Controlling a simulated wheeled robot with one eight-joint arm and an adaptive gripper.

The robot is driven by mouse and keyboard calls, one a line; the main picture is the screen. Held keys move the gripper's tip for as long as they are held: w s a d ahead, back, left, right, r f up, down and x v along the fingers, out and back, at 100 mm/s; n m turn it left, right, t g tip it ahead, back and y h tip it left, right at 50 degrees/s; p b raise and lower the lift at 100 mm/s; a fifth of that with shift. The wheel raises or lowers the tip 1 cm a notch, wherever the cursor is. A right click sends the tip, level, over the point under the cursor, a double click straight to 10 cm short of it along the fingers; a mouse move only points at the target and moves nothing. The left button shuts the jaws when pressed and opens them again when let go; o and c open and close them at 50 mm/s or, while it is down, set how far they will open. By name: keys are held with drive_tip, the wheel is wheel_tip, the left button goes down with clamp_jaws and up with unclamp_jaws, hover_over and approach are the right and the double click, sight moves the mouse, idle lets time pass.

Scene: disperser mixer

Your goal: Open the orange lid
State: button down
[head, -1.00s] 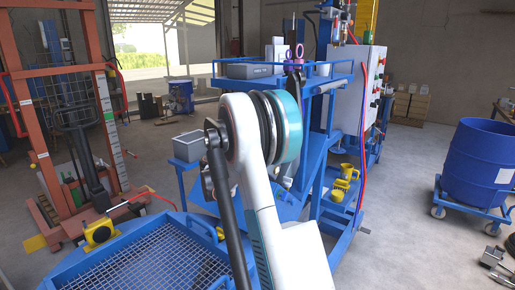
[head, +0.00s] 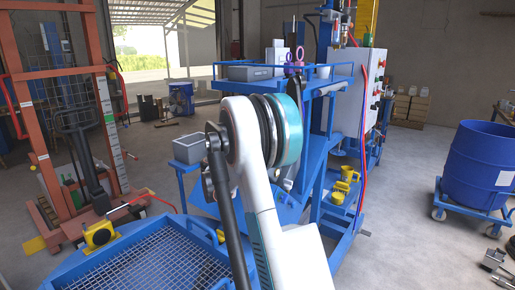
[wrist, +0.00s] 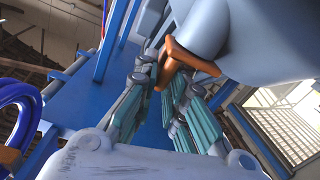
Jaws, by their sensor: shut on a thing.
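In the wrist view, the orange lid (wrist: 190,57) shows as an orange rim with a narrow piece hanging down, against the underside of a rounded pale blue-grey body (wrist: 240,35). My gripper (wrist: 164,82) has teal-padded fingers on both sides of the narrow orange piece and is shut on it. The rest of the lid is hidden behind the body and the fingers. In the head view, my arm blocks the gripper, and I cannot make out the orange lid there.
A blue mixer frame (head: 330,130) with a grey bin (head: 250,72) on its upper shelf stands behind my arm. A blue-framed mesh platform (head: 150,262) is at front left, a blue drum (head: 475,165) on a dolly at right. Open floor lies between frame and drum.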

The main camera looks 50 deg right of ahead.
drive_tip(key=n, duration=0.1)
drive_tip(key=w+r+n+p, duration=0.1)
drive_tip(key=n, duration=0.2)
drive_tip(key=shift+w+r+p, duration=0.15)
drive_tip(key=shift+w+p, duration=0.15)
drive_tip(key=n, duration=0.1)
drive_tip(key=w+n, duration=0.1)
drive_tip(key=n, duration=0.1)
drive_tip(key=w+n+p, duration=0.1)
drive_tip(key=shift+w+a+r+n, duration=0.1)
drive_tip(key=shift+r+n, duration=0.15)
drive_tip(key=shift+n, duration=0.15)
drive_tip(key=w+n, duration=0.1)
drive_tip(key=n, duration=0.1)
drive_tip(key=w+n, duration=0.1)
drive_tip(key=n, duration=0.1)
drive_tip(key=shift+w+a+f, duration=0.1)
drive_tip(key=shift+w+f, duration=0.05)
drive_tip(key=shift+f, duration=0.05)
drive_tip(key=shift+w+f+n+p, duration=0.2)
drive_tip(key=shift+w+n, duration=0.3)
drive_tip(key=shift+n, duration=0.7)
drive_tip(key=shift+w+f+n+p, duration=0.15)
drive_tip(key=shift+w+n, duration=0.3)
drive_tip(key=shift+n, duration=0.75)
drive_tip(key=shift+a, duration=0.1)
